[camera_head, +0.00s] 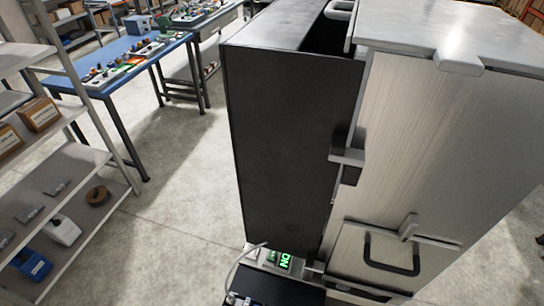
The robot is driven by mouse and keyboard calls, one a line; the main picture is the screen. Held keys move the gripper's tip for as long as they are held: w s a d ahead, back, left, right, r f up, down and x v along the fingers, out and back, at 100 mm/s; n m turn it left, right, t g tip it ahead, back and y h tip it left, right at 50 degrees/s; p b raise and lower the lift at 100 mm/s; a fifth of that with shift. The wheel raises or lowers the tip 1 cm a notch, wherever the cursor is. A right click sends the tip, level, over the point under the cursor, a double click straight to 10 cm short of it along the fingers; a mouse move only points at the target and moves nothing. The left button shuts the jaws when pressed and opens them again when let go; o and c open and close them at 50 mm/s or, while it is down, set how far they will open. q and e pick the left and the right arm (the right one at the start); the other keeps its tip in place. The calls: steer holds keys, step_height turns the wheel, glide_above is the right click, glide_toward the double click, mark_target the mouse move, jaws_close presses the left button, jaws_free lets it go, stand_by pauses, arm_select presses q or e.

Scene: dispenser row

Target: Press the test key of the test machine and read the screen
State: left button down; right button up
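A small lit panel with green characters (285,260) shows low in the middle of the head view, at the foot of the tall cabinet. The characters stand sideways and look like "ON" or "NO"; I cannot tell which. A small pale part (252,253) sits just left of it, and I cannot tell whether it is a key. A dark box (275,290) lies in front, cut off by the bottom edge. No test key can be made out for sure. Neither of my grippers is in view.
A tall cabinet with a dark side (285,150) and a brushed steel front (420,150) fills the middle and right. A shelf rack (75,165) with boxes stands at left. A blue table (125,50) with small items is behind. Bare floor (185,190) lies between.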

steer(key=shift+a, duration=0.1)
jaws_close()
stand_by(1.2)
